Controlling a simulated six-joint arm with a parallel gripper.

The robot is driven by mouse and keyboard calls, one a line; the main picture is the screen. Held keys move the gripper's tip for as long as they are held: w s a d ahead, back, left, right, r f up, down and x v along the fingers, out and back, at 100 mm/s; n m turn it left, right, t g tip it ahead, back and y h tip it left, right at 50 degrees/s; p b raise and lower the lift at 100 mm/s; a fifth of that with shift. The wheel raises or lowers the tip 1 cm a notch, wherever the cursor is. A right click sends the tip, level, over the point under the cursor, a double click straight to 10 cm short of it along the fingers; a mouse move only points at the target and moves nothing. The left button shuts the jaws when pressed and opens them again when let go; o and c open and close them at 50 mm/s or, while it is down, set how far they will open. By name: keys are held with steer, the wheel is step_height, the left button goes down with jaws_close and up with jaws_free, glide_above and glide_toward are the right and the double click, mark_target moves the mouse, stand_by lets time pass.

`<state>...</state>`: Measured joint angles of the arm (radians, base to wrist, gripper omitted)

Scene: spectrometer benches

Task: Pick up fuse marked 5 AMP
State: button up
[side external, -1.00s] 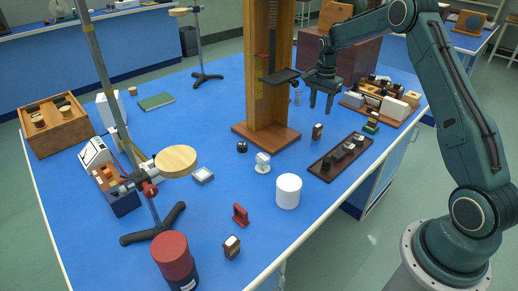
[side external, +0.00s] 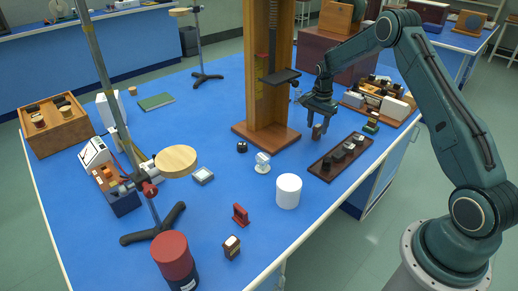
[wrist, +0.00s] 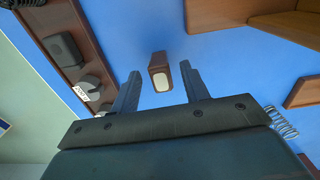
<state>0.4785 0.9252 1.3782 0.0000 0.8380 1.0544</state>
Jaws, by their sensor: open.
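A small brown block with a pale label, which looks like a fuse (side external: 318,131), stands on the blue bench right of the wooden stand. Any marking on it is too small to read. My gripper (side external: 316,120) points down above and around it, open and empty. In the wrist view the brown block (wrist: 159,70) shows between the fingertips of my gripper (wrist: 160,76), with a gap on each side. A similar dark brown block (side external: 232,247) with a pale label stands near the front edge, and a red piece (side external: 240,214) stands near it.
A dark wooden strip with fittings (side external: 326,171) lies just right of the block. The tall wooden stand's base (side external: 264,135) is to its left. A white cylinder (side external: 288,191) stands in front. A tray of parts (side external: 376,100) lies behind right.

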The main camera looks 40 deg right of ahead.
mark_target(317, 126)
steer(key=shift+f, duration=1.65)
jaws_close()
